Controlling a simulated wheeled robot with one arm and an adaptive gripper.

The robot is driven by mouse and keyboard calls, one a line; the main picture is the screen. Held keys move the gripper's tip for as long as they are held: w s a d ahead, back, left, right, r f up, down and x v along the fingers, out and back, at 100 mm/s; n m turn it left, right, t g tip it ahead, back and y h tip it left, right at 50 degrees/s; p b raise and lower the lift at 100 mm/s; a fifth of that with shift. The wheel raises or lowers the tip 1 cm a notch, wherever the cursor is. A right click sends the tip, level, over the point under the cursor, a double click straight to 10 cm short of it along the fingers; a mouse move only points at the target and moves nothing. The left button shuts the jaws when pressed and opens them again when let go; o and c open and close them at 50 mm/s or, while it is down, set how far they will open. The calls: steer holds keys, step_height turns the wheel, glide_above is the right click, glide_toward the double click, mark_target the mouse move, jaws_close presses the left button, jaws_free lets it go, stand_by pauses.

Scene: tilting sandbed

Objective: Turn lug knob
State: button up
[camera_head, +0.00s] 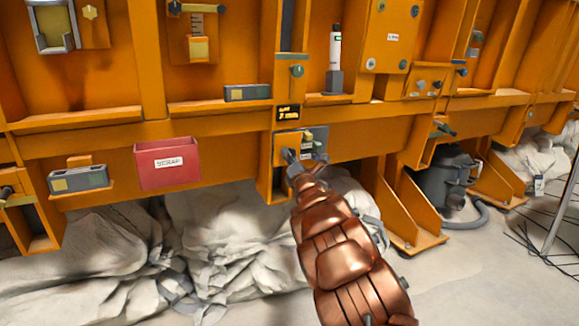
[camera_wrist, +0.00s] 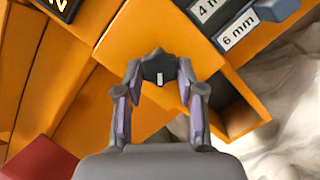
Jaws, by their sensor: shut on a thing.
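The lug knob (camera_wrist: 158,70) is a dark grey, lobed knob with a small white mark on its face. It sits on the orange frame and shows between my fingers in the wrist view. My gripper (camera_wrist: 160,88) is shut on it, one finger at each side. In the head view my gripper (camera_head: 306,166) reaches the panel at the centre, and the knob is mostly hidden there. The white mark stands about upright in the wrist view.
A small display (camera_head: 288,113) is above the knob. Labels reading 6 mm (camera_wrist: 240,28) and 4 mm lie to its right. A red SCRAP bin (camera_head: 168,165) hangs left. A dark vacuum (camera_head: 446,178) stands right. Pale sacks (camera_head: 225,235) lie below.

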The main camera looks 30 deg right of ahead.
steer(key=shift+d+f+n+t+y+b, duration=0.15)
steer(key=shift+n+y+b, duration=0.2)
steer(key=shift+n, duration=0.9)
steer(key=shift+f+n+t+y+b, duration=0.15)
steer(key=shift+n+b, duration=0.25)
steer(key=shift+n, duration=0.85)
steer(key=shift+r, duration=0.15)
steer(key=o, duration=1.2)
steer(key=shift+c, duration=0.2)
steer(key=v, duration=1.2)
